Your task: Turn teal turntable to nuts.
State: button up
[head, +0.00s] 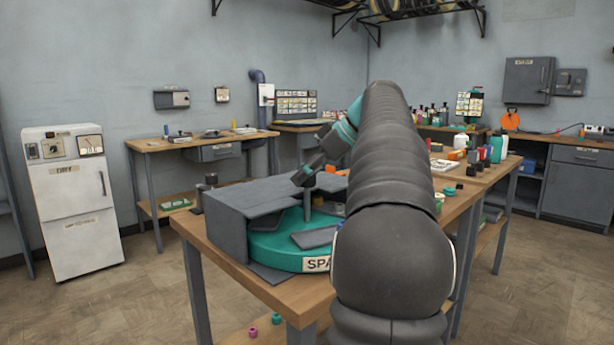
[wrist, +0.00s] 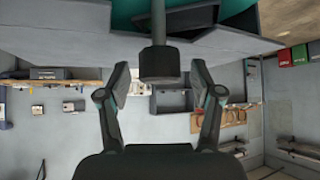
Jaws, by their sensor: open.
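The teal turntable (head: 270,252) sits on the wooden bench, partly under a grey hood. Its front label reads "SPA", and my arm hides the rest. A grey upright post (head: 307,206) rises from it. In the wrist view, the turntable (wrist: 120,12) is at the top edge, and the post (wrist: 158,30) ends in a dark knob (wrist: 159,64). My gripper (head: 304,177) is at the post's top. In the wrist view, my gripper (wrist: 158,82) is open, with a finger on each side of the knob and gaps between. No nuts label shows.
The grey hood (head: 228,222) covers the turntable's left and back. A white cabinet (head: 75,205) stands at the left. Open floor (head: 150,290) lies left of the bench.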

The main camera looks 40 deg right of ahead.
grip_shut()
dwell(0.3)
